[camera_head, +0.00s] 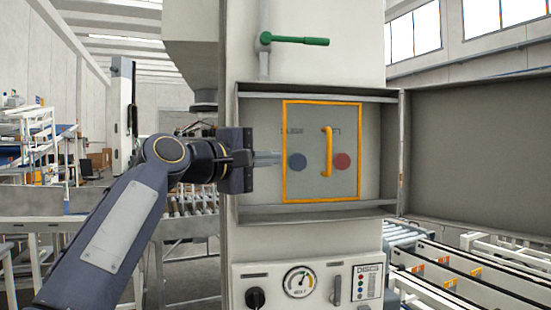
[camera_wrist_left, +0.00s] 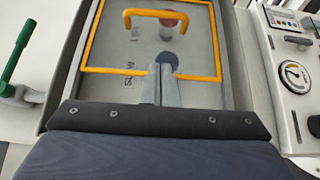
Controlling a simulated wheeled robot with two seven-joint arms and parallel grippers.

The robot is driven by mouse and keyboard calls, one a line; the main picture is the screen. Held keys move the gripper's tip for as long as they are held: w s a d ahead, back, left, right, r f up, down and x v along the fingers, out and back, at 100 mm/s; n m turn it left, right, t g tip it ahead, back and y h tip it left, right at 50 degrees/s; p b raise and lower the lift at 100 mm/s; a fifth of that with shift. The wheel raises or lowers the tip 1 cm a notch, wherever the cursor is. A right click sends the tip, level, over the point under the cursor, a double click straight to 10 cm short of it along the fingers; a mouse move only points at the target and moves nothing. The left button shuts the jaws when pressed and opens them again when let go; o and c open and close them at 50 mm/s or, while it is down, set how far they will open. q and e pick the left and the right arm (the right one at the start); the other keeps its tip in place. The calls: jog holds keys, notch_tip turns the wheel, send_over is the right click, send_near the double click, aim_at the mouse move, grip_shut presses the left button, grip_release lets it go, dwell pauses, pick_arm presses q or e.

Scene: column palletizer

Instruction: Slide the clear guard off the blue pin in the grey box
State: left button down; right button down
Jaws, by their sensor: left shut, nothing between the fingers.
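The grey box (camera_head: 317,211) on the machine column stands open. Inside it, the clear guard (camera_head: 309,186) with an orange frame covers the blue pin (camera_head: 297,161) and a red pin (camera_head: 341,162). The guard has an orange upright handle (camera_head: 326,152). My left gripper (camera_head: 279,158) reaches in from the left, fingers shut and empty, tips near the guard's left edge beside the blue pin. In the left wrist view the fingertips (camera_wrist_left: 162,72) overlap the guard's orange edge (camera_wrist_left: 112,70), just short of the blue pin (camera_wrist_left: 168,59). Whether they touch is unclear. My right gripper is out of view.
The box door (camera_head: 477,160) is swung wide to the right. A green-handled lever (camera_head: 300,41) sits above the box. A gauge (camera_head: 299,281) and a black knob (camera_head: 255,298) are on the panel below. Roller conveyors lie on both sides.

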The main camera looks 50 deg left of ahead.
pick_arm(q)
jog(key=p, duration=0.2)
send_near(313, 157)
jog(key=w, duration=0.3)
jog(key=shift+w+r, duration=0.2)
jog(key=shift+w, duration=0.15)
jog(key=shift+w+d, duration=0.9)
jog(key=shift+w+d+f, duration=0.1)
jog(key=shift+w+d, duration=0.35)
jog(key=w+d+p, duration=0.1)
jog(key=w, duration=0.1)
jog(key=w+d+p, duration=0.1)
jog(key=w, duration=0.1)
jog(key=w+d+p, duration=0.1)
jog(key=w+d, duration=0.1)
jog(key=w, duration=0.1)
jog(key=shift+d+p, duration=0.1)
jog(key=shift+p, duration=0.25)
jog(key=shift+s, duration=0.1)
jog(key=shift+s, duration=0.1)
